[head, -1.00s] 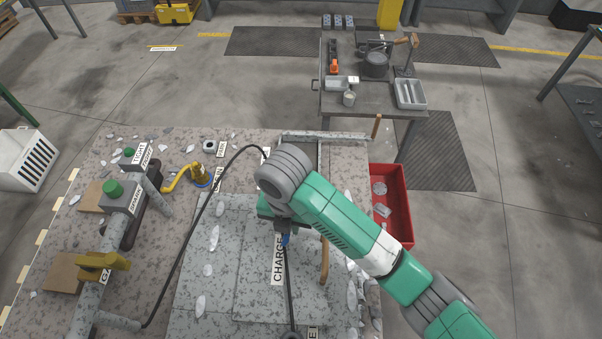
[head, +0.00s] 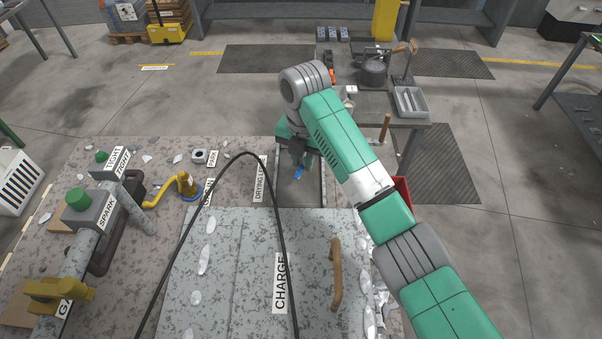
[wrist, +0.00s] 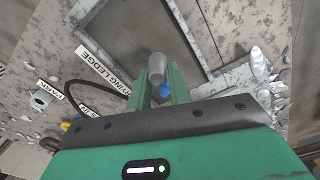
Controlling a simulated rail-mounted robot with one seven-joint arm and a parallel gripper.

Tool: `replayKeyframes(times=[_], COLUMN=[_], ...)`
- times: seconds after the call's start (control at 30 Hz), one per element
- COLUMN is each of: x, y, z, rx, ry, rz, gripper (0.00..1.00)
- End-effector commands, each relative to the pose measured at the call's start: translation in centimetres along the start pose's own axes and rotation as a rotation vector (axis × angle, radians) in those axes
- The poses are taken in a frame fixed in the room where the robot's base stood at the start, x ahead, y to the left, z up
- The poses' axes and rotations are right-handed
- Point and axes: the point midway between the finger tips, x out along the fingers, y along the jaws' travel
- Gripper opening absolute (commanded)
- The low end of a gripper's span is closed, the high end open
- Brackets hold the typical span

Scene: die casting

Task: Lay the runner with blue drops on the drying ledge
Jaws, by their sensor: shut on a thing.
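My gripper (head: 298,162) is shut on the runner with blue drops, over the drying ledge. In the wrist view, the runner (wrist: 157,66) shows as a grey metal stub between the green fingers, with a blue patch (wrist: 166,91) beside it. In the head view, only a small blue bit (head: 299,174) shows below the gripper. The drying ledge (head: 302,194) is a dark recess with a pale rim, next to the label "DRYING LEDGE" (head: 260,179). It also shows in the wrist view (wrist: 188,62). I cannot tell whether the runner touches it.
The charge lid (head: 235,260) with its wooden handle (head: 336,275) lies nearer. A black cable (head: 185,235) arches across the left. A yellow curved pipe (head: 170,185) stands at left. A red bin (head: 402,190) is partly hidden behind my arm. A side table (head: 380,105) stands beyond.

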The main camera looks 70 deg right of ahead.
Motion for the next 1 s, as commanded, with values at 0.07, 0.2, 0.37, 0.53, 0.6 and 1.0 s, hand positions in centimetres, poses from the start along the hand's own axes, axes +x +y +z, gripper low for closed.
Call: replayKeyframes(times=[0.07,0.2,0.37,0.53,0.6,1.0], x=[-0.3,-0.1,0.5,3.1,3.5,3.8], y=[0.7,1.2,1.1,1.0,1.1,1.0], z=[0.8,1.4,1.4,1.3,1.4,1.4], rx=[0.002,0.002,0.003,0.003,0.002,0.003], ry=[0.000,0.000,0.001,0.001,0.000,0.000], rz=[-0.003,-0.002,-0.003,-0.004,-0.003,-0.003], gripper=[0.00,0.00,0.00,0.00,0.00,0.42])
